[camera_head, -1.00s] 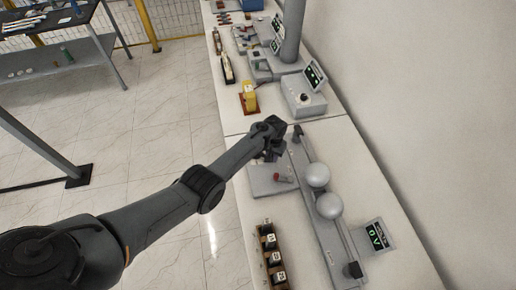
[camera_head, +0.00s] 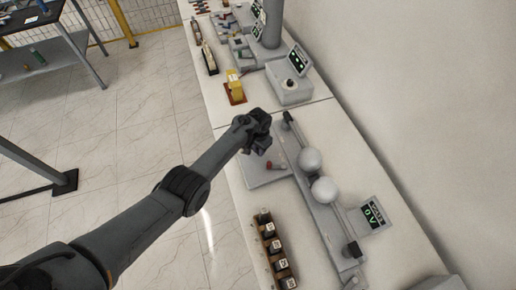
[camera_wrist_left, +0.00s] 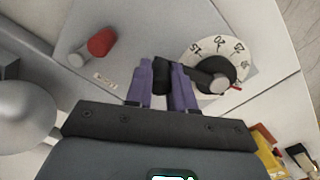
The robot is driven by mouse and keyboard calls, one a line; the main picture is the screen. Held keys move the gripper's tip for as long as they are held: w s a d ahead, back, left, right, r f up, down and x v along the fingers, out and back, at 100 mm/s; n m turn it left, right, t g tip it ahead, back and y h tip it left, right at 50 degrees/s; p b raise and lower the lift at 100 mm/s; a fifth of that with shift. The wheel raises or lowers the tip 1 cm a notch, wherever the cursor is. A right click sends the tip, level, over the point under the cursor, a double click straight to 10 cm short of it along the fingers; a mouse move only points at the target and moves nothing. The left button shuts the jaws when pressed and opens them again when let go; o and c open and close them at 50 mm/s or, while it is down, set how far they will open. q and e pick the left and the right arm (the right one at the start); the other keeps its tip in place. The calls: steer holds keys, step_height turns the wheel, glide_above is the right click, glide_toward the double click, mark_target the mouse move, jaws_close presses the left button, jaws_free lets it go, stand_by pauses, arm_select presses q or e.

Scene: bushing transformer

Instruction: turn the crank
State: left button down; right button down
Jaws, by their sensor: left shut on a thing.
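In the left wrist view, the purple fingers of my left gripper (camera_wrist_left: 162,84) are shut on a dark crank handle (camera_wrist_left: 162,66). The handle is beside a dark hub (camera_wrist_left: 214,74) with a grey centre, over a white numbered dial (camera_wrist_left: 218,50). My fingers partly hide the handle. In the head view my left gripper (camera_head: 260,147) is low over the far part of a grey panel (camera_head: 262,180), and the arm hides the dial there. My right gripper is not in view.
A red knob (camera_wrist_left: 101,41) is on the same panel, beside the fingers. A row of dark blocks (camera_head: 275,250) is in front. A yellow device (camera_head: 235,87) stands farther back.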

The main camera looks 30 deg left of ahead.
arm_select(q)
steer(key=c, duration=1)
jaws_free()
steer(key=shift+o, duration=0.2)
steer(key=shift+r, duration=0.1)
step_height(320, 180, up, 9)
steer(key=shift+p, duration=1.05)
steer(key=shift+r, duration=0.8)
steer(key=shift+s, duration=0.1)
